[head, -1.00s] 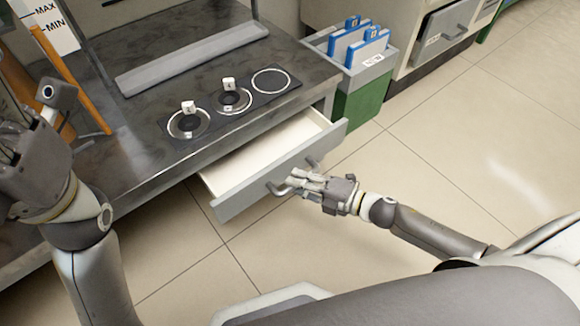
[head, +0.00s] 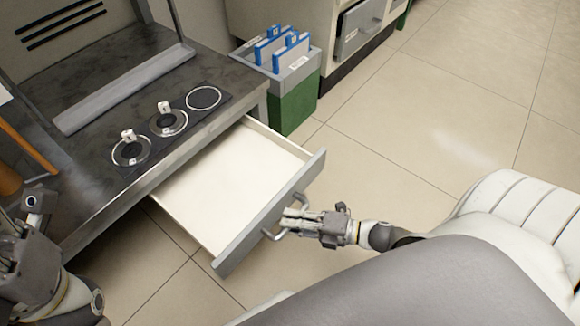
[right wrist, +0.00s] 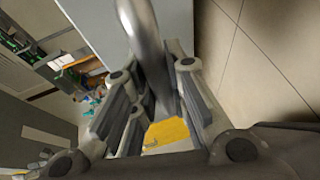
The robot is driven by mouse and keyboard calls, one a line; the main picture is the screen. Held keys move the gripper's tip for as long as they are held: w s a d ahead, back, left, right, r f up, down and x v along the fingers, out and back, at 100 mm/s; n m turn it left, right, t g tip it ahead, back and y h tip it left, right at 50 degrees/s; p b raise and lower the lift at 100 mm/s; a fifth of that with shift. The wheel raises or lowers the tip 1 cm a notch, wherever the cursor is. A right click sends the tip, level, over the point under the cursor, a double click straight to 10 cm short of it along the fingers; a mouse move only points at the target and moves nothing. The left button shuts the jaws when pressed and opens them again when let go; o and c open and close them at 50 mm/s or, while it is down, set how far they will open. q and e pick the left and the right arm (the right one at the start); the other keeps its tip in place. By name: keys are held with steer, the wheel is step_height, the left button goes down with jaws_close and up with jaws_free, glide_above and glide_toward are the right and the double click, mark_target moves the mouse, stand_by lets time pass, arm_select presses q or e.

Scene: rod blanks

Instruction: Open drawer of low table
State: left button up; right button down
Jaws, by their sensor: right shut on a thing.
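The low table (head: 95,175) has a dark worn top and stands at the left of the head view. Its drawer (head: 235,175) is pulled well out, and its white inside looks empty. The grey drawer front (head: 250,240) carries a metal bar handle (head: 272,234). My right gripper (head: 290,222) is shut on this handle. In the right wrist view the handle (right wrist: 150,45) runs between the fingers. My left gripper (head: 15,250) is at the left edge, over the table's near side and away from the drawer; its fingers are not clear.
A black strip with round ring holders (head: 168,122) lies on the tabletop, with white-topped pieces in two rings. A green and grey bin (head: 295,95) with blue-edged items stands beside the table. Open tiled floor (head: 430,110) lies to the right.

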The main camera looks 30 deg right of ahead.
steer(key=c, duration=1.4)
jaws_free()
steer(key=v, duration=1.2)
steer(key=shift+r, duration=0.15)
